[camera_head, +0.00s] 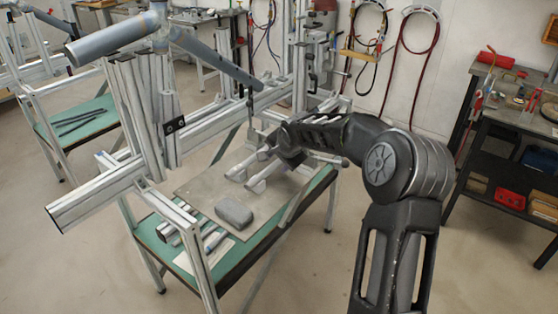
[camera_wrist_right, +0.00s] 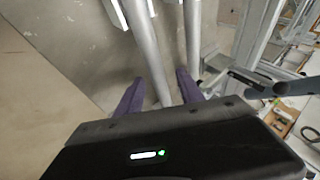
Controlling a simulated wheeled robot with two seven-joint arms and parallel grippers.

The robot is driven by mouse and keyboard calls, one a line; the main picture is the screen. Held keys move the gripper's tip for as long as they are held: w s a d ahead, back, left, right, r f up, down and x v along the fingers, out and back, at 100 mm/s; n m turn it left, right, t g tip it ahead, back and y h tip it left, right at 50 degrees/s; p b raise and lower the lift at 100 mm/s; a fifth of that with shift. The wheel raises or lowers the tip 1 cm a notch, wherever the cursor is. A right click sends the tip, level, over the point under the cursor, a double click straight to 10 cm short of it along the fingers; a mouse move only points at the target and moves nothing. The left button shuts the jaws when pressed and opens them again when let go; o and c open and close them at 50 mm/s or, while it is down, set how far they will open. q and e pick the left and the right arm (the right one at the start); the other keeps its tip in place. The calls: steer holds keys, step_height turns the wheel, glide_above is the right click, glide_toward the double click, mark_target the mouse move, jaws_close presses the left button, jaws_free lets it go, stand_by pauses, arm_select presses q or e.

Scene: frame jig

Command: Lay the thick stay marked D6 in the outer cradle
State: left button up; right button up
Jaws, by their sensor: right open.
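My right gripper (camera_head: 268,163) is over the grey plate (camera_head: 200,190) on the bench. In the wrist view its two dark fingers (camera_wrist_right: 160,92) are apart. A grey round tube (camera_wrist_right: 146,52) runs between the fingers, and its near end is hidden by the gripper body. A second grey tube (camera_wrist_right: 192,45) passes close by the right finger. In the head view, light grey rod-like parts (camera_head: 239,172) show beside the gripper. I cannot read any mark, so I cannot tell which one is D6 or which cradle is the outer one. My left gripper is not in view.
A grey rounded block (camera_head: 234,213) lies on the plate. Several short pieces (camera_head: 185,236) lie on the green bench top at the front. An aluminium profile frame (camera_head: 95,195) with large grey tubes (camera_head: 115,37) stands at the left. A tool bench (camera_head: 520,75) is at the right.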

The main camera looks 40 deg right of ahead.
steer(key=shift+s+a+r, duration=0.1)
steer(key=shift+s+r, duration=0.25)
steer(key=shift+r, duration=0.15)
steer(key=b+v, duration=0.1)
steer(key=v, duration=0.5)
steer(key=shift+r+b, duration=0.25)
steer(key=shift+b, duration=0.15)
steer(key=shift+s, duration=0.15)
